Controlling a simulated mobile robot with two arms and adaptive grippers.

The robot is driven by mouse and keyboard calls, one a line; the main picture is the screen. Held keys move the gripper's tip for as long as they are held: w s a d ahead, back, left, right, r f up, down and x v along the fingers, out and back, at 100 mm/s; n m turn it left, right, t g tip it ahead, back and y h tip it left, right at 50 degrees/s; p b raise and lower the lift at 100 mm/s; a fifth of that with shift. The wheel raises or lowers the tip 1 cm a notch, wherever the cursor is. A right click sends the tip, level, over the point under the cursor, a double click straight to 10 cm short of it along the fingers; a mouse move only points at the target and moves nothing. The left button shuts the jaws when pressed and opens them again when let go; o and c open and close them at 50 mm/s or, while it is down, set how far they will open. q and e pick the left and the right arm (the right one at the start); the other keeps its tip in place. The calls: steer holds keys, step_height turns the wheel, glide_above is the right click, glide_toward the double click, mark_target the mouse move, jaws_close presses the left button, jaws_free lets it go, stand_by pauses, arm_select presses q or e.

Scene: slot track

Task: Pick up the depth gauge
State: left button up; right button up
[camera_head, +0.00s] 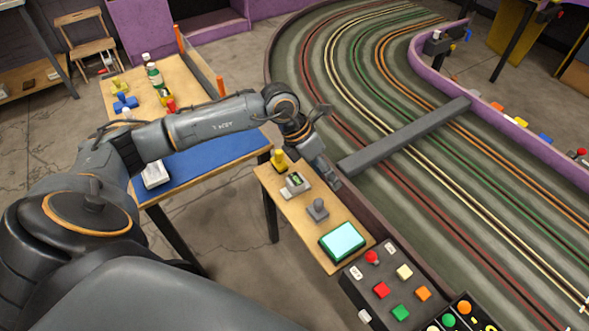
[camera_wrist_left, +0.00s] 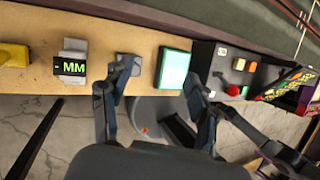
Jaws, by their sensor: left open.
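What looks like the depth gauge, a small grey device with a dark display and green "MM" letters (camera_wrist_left: 70,66), stands on a narrow wooden shelf; in the head view the gauge (camera_head: 295,184) lies just left of my left gripper (camera_head: 328,174). My left gripper, open and empty, also shows in the left wrist view (camera_wrist_left: 158,77). Its fingers reach toward the shelf to the right of the gauge, apart from it. One finger partly overlaps a grey knobbed block (camera_wrist_left: 128,62) in that view. My right gripper is not in view.
On the shelf, a yellow piece (camera_head: 279,160) stands beyond the gauge, and the grey knobbed block (camera_head: 317,209) and a teal-screened box (camera_head: 342,241) stand nearer. A button panel (camera_head: 390,287) adjoins the near end. The slot track (camera_head: 400,180) lies to the right behind a low wall.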

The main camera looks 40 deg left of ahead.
arm_select(q)
steer(key=a+y, duration=0.4)
steer(key=a, duration=0.7)
steer(key=b, duration=0.6)
glide_above(296, 179)
steer(key=s, duration=0.2)
steer(key=shift+g+y, duration=0.3)
steer(key=shift+g, duration=0.1)
steer(key=f, duration=0.7)
steer(key=shift+w+a+f, duration=0.2)
steer(key=shift+a, duration=0.15)
steer(key=f+b, duration=0.1)
steer(key=f, duration=0.1)
steer(key=w+f+b, duration=0.1)
steer(key=f, duration=0.1)
steer(key=f+b, duration=0.1)
steer(key=shift+w+d+f, duration=0.3)
steer(key=shift+f, duration=0.1)
steer(key=shift+r, duration=0.1)
steer(key=shift+c, duration=0.7)
jaws_close()
steer(key=shift+r, duration=0.15)
